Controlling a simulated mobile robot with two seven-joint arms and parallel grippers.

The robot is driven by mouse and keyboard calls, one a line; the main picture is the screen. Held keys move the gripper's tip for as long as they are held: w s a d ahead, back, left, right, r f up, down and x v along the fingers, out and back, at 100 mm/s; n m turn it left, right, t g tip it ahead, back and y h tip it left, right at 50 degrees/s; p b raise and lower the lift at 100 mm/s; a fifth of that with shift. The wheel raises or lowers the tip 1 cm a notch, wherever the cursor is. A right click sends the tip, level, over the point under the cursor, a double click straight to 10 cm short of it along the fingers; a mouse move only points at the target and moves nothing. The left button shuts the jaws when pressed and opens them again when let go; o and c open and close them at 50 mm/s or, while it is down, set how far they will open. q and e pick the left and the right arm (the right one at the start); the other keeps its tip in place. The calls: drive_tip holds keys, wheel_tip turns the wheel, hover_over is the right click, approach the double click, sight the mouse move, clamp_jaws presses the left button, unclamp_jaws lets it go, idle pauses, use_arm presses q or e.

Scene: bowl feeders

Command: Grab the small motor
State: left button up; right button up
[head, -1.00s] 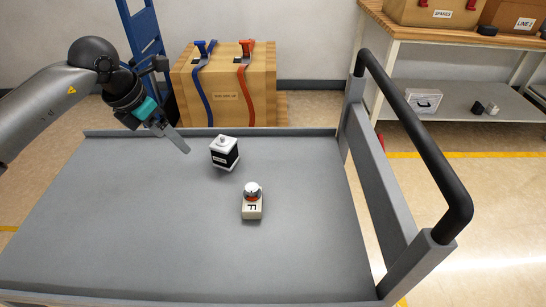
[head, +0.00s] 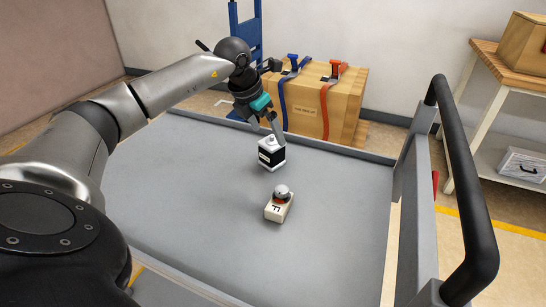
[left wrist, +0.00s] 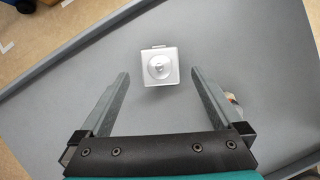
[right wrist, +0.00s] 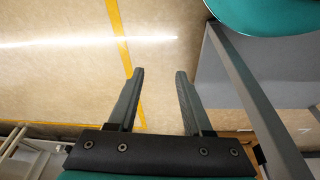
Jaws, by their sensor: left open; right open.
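The small motor (head: 271,156) is a black and white block with a silver top, standing upright on the grey cart top (head: 180,215). In the left wrist view its square silver face and round shaft hub (left wrist: 159,66) show from above, between and slightly beyond the open fingertips. My left gripper (head: 272,137) is open and empty, pointing down just above the motor; the head view does not clearly show whether a finger touches it. My right gripper (right wrist: 159,72) is open and empty over bare floor, outside the head view.
A cream block with a silver dome and a letter (head: 278,206) stands on the cart in front of the motor. The cart's black handle (head: 465,190) rises at the right. A strapped wooden crate (head: 318,100) is behind the cart. The left of the cart top is clear.

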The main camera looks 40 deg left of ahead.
sight(270, 139)
use_arm(q)
drive_tip(key=b+x, duration=0.1)
drive_tip(key=x, duration=0.2)
drive_tip(key=shift+w+f, duration=0.1)
drive_tip(key=shift+f, duration=0.05)
drive_tip(key=shift+w+f+b, duration=0.25)
drive_tip(key=shift+f+b, duration=0.1)
drive_tip(key=shift+f, duration=0.3)
drive_tip(key=b+x, duration=0.1)
drive_tip(key=x, duration=0.2)
drive_tip(key=shift+s+b, duration=0.1)
drive_tip(key=shift+b, duration=0.3)
drive_tip(key=shift+w+f, duration=0.25)
drive_tip(key=shift+f, duration=0.4)
use_arm(e)
wheel_tip(270, 139, up, 9)
drive_tip(key=w+t, duration=0.1)
drive_tip(key=shift+w+t, duration=0.3)
drive_tip(key=shift+w, duration=0.1)
use_arm(q)
clamp_jaws()
drive_tip(key=shift+r, duration=0.15)
